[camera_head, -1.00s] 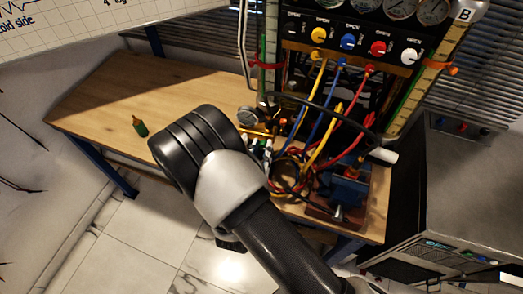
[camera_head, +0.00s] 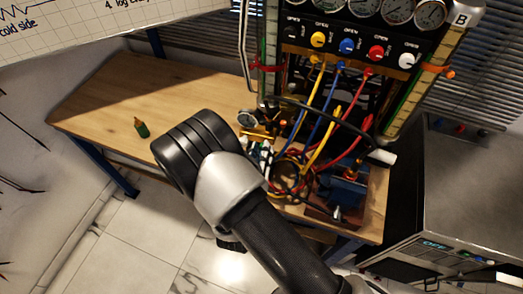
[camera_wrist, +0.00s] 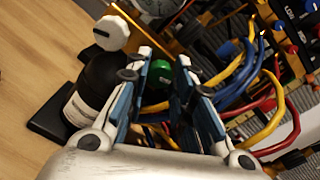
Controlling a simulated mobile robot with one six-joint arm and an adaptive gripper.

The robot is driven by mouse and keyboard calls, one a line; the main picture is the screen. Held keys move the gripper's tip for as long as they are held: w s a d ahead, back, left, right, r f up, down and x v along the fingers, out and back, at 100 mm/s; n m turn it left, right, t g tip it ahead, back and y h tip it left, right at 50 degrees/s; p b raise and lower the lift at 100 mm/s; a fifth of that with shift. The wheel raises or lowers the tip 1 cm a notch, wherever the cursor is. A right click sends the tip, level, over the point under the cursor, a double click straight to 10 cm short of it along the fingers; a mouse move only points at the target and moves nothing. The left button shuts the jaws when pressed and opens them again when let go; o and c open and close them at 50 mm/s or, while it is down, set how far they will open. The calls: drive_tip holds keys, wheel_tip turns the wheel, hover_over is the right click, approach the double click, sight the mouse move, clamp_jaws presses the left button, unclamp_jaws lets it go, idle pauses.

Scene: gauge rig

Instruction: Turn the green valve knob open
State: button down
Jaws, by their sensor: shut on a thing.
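The green valve knob (camera_wrist: 160,74) shows in the wrist view between the two blue-padded fingers of my gripper (camera_wrist: 166,60). The fingers are closed on it, one on each side, and hide part of it. Its turned angle cannot be told. In the head view my arm covers most of the gripper, and I cannot make out the green knob there.
A white knob (camera_wrist: 111,33) and a black rounded body (camera_wrist: 98,80) sit left of the fingers. Yellow, blue and red hoses (camera_wrist: 240,75) crowd the right. A small green bottle (camera_head: 141,127) stands on the wooden table (camera_head: 100,95), which is otherwise clear there.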

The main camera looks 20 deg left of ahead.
drive_tip(key=n+p, duration=0.3)
drive_tip(key=n, duration=1)
drive_tip(key=shift+f+n+p, duration=0.15)
drive_tip(key=shift+n+p, duration=0.2)
drive_tip(key=shift+n, duration=0.05)
idle(0.3)
drive_tip(key=c, duration=1.4)
unclamp_jaws()
drive_tip(key=shift+o, duration=0.2)
drive_tip(key=s, duration=1.2)
